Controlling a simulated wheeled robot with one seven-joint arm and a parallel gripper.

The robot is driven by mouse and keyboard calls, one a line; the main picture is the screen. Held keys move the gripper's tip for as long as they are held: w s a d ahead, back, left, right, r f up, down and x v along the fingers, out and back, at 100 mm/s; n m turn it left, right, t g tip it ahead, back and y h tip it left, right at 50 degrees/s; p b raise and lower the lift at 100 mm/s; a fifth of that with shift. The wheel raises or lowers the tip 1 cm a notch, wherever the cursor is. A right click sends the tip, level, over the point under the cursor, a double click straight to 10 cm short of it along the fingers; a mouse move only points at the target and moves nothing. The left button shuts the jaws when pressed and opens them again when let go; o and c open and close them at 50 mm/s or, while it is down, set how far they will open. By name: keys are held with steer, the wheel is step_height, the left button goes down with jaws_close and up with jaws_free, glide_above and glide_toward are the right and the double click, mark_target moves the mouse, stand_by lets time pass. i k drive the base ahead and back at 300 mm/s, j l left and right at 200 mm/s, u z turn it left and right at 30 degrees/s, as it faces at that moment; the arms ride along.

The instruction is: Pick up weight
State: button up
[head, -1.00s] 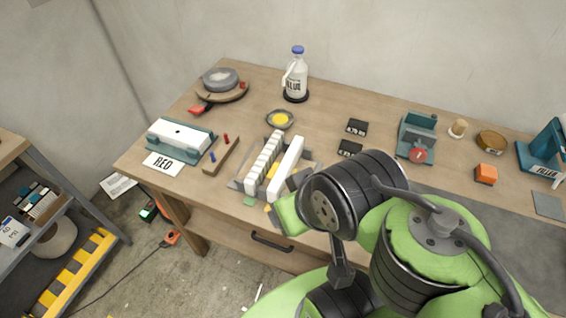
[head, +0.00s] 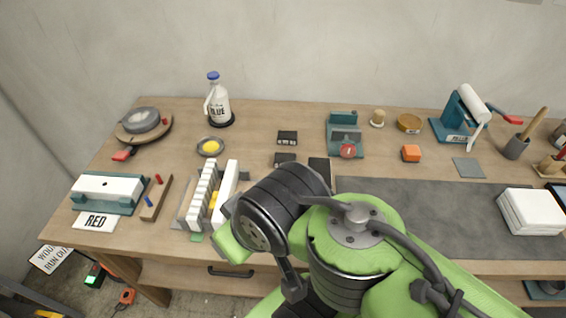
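No thing in the head view is plainly marked as a weight. A grey round metal piece (head: 142,120) sits on a round wooden base at the back left of the bench; I cannot tell whether it is the weight. A small orange block (head: 411,153) lies at the right of the bench middle. My green and black arm fills the lower middle of the view, over the bench's front edge. My gripper's fingers do not show; the arm's thick joint may hide them.
On the wooden bench (head: 270,119) stand a glue bottle (head: 219,107), a yellow-filled dish (head: 210,147), a teal device (head: 345,134), a white-topped teal holder (head: 108,190) and a rack of white slabs (head: 204,193). A dark grey mat (head: 430,207) lies right, with white stacked pads (head: 531,210).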

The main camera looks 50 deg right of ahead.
mark_target(281, 158)
steer(key=k, duration=0.1)
steer(key=i+j+z, duration=0.15)
steer(key=j+z, duration=0.2)
steer(key=j, duration=0.45)
steer(key=j+z, duration=0.3)
steer(key=j, duration=0.45)
